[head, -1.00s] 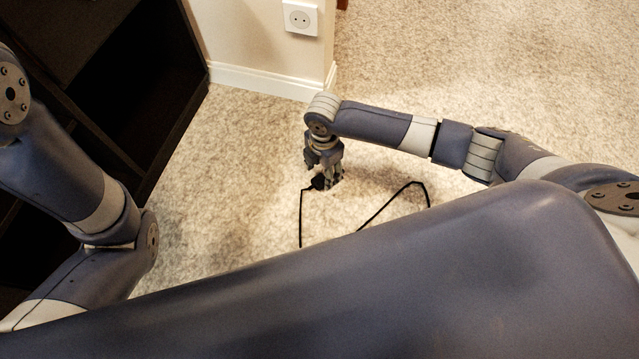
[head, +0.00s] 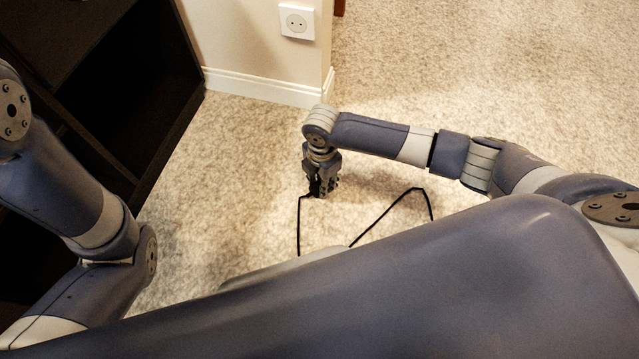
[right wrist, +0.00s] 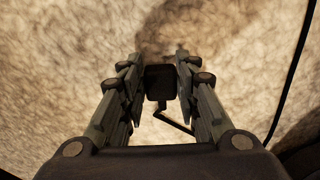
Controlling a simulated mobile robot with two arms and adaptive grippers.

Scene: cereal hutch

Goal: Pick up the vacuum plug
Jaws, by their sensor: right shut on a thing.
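The vacuum plug (right wrist: 160,82) is a small black block with a black cord. In the right wrist view it sits between the two fingers of my right gripper (right wrist: 158,78). In the head view my right gripper (head: 320,190) points down at the carpet and is shut on the plug, which is mostly hidden by the fingers. I cannot tell whether the plug touches the carpet. The black cord (head: 299,225) runs from the gripper toward my body. My left arm shows at the left of the head view, but its gripper is out of sight.
A white wall socket (head: 297,21) is on the wall end beyond the gripper, above a white baseboard (head: 262,85). A dark shelf unit (head: 150,70) stands at the left. Another bend of cord (head: 385,216) lies on the carpet. The carpet (head: 480,80) at the upper right is clear.

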